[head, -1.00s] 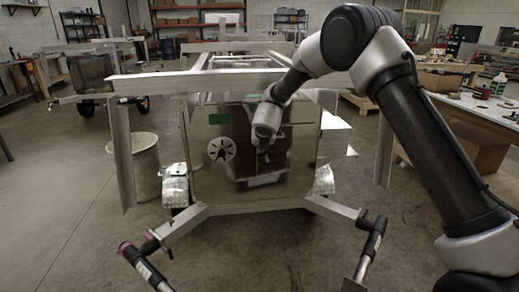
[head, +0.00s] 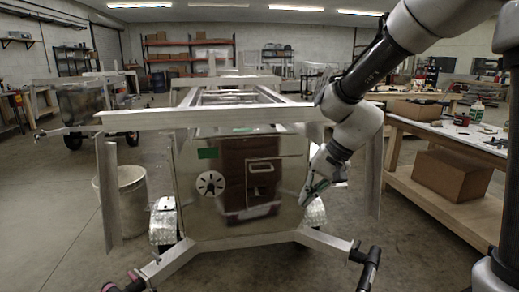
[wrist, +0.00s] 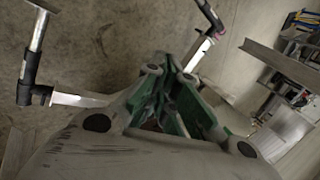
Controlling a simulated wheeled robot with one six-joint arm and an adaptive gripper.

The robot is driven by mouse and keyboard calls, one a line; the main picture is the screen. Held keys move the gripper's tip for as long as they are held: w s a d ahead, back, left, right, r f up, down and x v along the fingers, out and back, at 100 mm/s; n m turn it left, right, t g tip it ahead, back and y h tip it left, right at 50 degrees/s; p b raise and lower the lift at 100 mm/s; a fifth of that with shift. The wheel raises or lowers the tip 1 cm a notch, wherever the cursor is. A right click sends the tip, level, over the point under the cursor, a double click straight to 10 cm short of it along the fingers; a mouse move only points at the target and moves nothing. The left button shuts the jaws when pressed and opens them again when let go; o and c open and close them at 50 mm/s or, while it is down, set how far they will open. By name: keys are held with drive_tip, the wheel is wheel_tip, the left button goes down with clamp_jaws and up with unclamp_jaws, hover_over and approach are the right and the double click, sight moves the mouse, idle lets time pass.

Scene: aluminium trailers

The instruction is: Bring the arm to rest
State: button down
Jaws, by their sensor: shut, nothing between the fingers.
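My gripper (head: 314,193) hangs at the lower end of my arm, in front of the right side of the aluminium trailer (head: 200,160) in the head view. Its fingers point down and to the left. In the wrist view my gripper (wrist: 178,65) shows its green-edged fingers drawn together with nothing between them. My arm comes in from the upper right of the head view and bends down at the wrist. Whether the fingertips are clear of the trailer's front panel is hard to tell by depth.
The trailer's upper crossbar (head: 210,118) runs beside my forearm. Its front frame has black-gripped ends (head: 370,262) low down. A workbench (head: 440,135) with a cardboard box (head: 450,176) below stands at right. A white bucket (head: 122,195) stands left. Floor is open at far left.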

drive_tip(key=s+d+r+n+t+h, duration=0.1)
drive_tip(key=s+d+r, duration=0.4)
drive_tip(key=s+d, duration=0.5)
drive_tip(key=s+d+r+n+t+h, duration=0.2)
drive_tip(key=s+d+r+h, duration=0.2)
drive_tip(key=s+d, duration=0.5)
drive_tip(key=d+r, duration=0.1)
drive_tip(key=d, duration=0.3)
drive_tip(key=shift+s+d+r, duration=0.25)
drive_tip(key=shift+s+d, duration=0.1)
drive_tip(key=shift+s, duration=0.05)
drive_tip(key=c, duration=2.2)
unclamp_jaws()
